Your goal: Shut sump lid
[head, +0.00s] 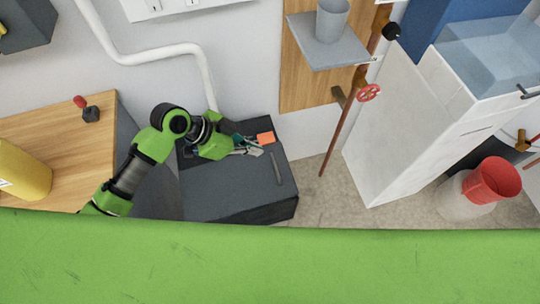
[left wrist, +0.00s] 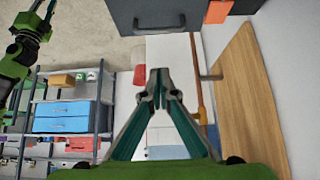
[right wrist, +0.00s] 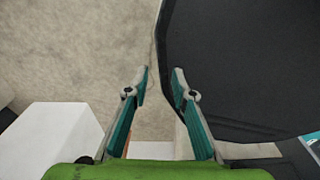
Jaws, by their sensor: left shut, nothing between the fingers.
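A dark grey box-like unit (head: 225,197), which looks like the sump, stands by the wall in the head view. A dark bar handle (head: 277,168) lies along its right part, and an orange piece (head: 265,137) is at its back edge. I cannot tell how far the lid is open. My left gripper (head: 258,147) is shut and empty over the unit, close to the orange piece. In the left wrist view its fingertips (left wrist: 159,80) meet, with the dark unit (left wrist: 185,12) above. My right gripper (right wrist: 161,80) is open and empty beside a dark panel (right wrist: 240,60).
A wooden bench (head: 60,132) with a yellow container (head: 24,172) is at the left. A red valve wheel (head: 369,93) on a pipe, a white cabinet (head: 400,125) and a red bucket (head: 493,180) are at the right. Floor (head: 325,205) between unit and cabinet is clear.

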